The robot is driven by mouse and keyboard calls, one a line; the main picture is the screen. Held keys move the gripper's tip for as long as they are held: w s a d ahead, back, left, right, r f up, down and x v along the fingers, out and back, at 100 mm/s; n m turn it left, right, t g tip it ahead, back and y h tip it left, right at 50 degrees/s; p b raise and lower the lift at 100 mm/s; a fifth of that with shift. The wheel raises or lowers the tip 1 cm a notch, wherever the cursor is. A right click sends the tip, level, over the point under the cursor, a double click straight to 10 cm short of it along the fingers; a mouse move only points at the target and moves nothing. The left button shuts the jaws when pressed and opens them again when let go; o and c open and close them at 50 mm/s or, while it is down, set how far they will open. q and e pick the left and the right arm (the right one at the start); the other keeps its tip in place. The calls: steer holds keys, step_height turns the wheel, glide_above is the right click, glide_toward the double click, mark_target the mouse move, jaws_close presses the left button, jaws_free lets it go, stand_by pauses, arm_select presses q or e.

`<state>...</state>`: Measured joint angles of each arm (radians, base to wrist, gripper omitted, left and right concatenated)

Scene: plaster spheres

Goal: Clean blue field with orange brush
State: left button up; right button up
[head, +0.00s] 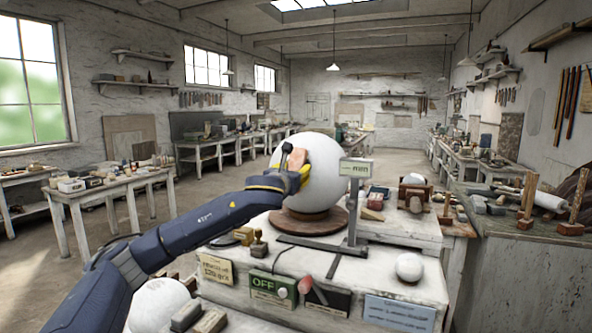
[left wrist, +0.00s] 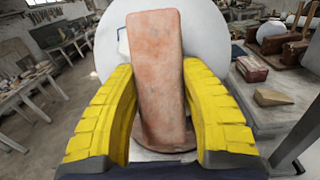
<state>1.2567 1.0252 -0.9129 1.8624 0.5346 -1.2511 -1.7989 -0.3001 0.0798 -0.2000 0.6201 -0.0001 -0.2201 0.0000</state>
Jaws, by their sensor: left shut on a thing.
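A large white plaster sphere (head: 324,180) rests on a round brown base on the pale work stand. My left gripper (head: 299,172) is at the sphere's left front side, shut on an orange-pink block (left wrist: 155,75), the only orange brush-like thing I see. In the left wrist view the yellow fingers (left wrist: 165,105) flank the block, and the sphere (left wrist: 215,45) stands right behind it. I cannot tell whether the block touches the sphere. My right gripper is not in view.
A small white sphere (head: 409,267) and several blocks lie around.

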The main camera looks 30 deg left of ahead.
mark_target(296, 158)
arm_select(q)
steer(key=shift+r, duration=0.1)
steer(key=shift+w+r, duration=0.3)
steer(key=shift+r, duration=0.35)
steer(key=shift+w+r, duration=0.25)
steer(key=shift+r, duration=0.4)
steer(key=shift+w+r, duration=0.3)
steer(key=shift+r, duration=0.35)
steer(key=shift+s+f, duration=0.1)
steer(key=shift+s+d+f, duration=0.15)
steer(key=shift+s+f, duration=0.5)
steer(key=shift+s, duration=0.3)
steer(key=shift+w+f, duration=0.25)
steer(key=shift+w, duration=0.4)
steer(key=shift+f, duration=0.1)
steer(key=shift+s+f, duration=0.25)
steer(key=shift+f, duration=0.25)
steer(key=shift+s+f, duration=0.25)
steer(key=shift+f, duration=0.2)
steer(key=shift+r, duration=0.1)
